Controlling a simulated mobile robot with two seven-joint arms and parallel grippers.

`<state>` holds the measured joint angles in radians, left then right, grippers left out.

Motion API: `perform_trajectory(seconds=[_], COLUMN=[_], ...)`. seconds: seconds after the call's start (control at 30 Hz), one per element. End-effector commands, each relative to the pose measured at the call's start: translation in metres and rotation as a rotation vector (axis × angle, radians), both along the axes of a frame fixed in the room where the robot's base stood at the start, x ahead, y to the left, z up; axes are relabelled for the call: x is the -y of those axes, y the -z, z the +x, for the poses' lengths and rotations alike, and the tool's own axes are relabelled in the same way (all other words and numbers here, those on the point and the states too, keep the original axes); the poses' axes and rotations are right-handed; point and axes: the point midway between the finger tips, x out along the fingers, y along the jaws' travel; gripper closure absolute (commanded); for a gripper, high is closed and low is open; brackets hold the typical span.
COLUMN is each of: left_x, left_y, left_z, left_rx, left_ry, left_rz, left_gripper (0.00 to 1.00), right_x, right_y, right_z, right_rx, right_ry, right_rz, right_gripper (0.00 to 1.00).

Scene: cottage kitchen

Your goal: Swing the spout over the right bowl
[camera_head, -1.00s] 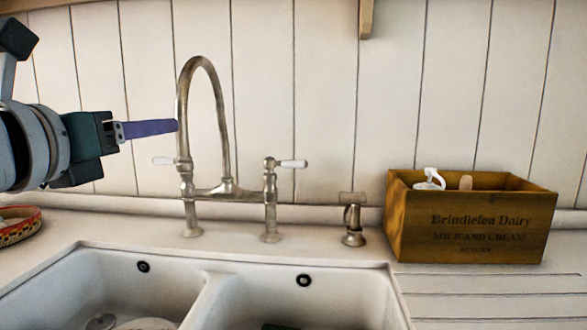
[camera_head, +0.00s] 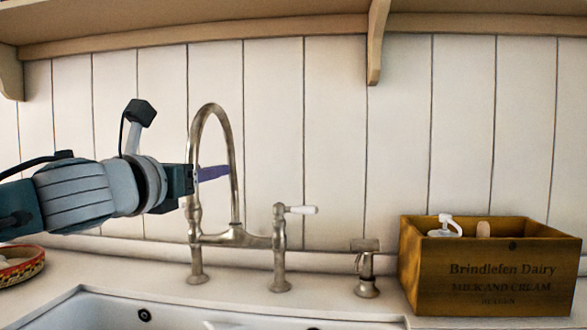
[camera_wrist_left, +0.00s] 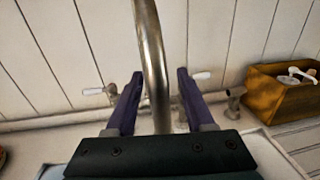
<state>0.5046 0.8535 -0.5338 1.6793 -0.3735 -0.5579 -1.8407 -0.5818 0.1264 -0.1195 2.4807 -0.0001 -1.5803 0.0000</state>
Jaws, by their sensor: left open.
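The tap's tall arched metal spout (camera_head: 212,107) rises from the bridge tap (camera_head: 232,237) behind the sink. Its free leg is on the left, toward the left bowl (camera_head: 95,308). My left gripper (camera_head: 226,171) reaches in from the left at the spout, with a purple finger showing inside the arch. In the left wrist view, the spout pipe (camera_wrist_left: 153,50) passes between the two open purple fingers of this gripper (camera_wrist_left: 160,74), with a gap visible on each side. The right bowl (camera_head: 265,325) shows only as a strip at the bottom edge. My right gripper is out of view.
A white tap lever (camera_head: 301,210) is right of the spout. A short metal fitting (camera_head: 366,270) and a wooden crate (camera_head: 490,280) with a white pump top (camera_head: 445,226) stand further right. A patterned bowl (camera_head: 22,268) is far left. A shelf (camera_head: 250,28) runs overhead.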

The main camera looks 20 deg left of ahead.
Motion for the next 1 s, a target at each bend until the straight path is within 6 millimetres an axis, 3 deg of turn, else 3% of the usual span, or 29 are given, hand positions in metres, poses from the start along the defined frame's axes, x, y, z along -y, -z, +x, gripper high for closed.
perform_trajectory(seconds=[0.3,0.77,1.0], left_x=[0.0001,-0.0001,-0.0001], left_y=[0.0002,0.0002,0.0002], left_z=[0.0022,0.002,0.002], left_rx=[0.0,-0.001,-0.001], left_ry=[0.001,0.0,0.0], left_rz=[-0.001,0.0,0.0], left_gripper=[0.47,0.98,1.0], right_x=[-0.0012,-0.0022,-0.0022], right_y=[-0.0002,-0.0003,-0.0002], right_z=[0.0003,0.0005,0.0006], right_rx=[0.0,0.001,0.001], right_ry=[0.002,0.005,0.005], right_rz=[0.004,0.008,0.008], right_gripper=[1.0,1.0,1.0])
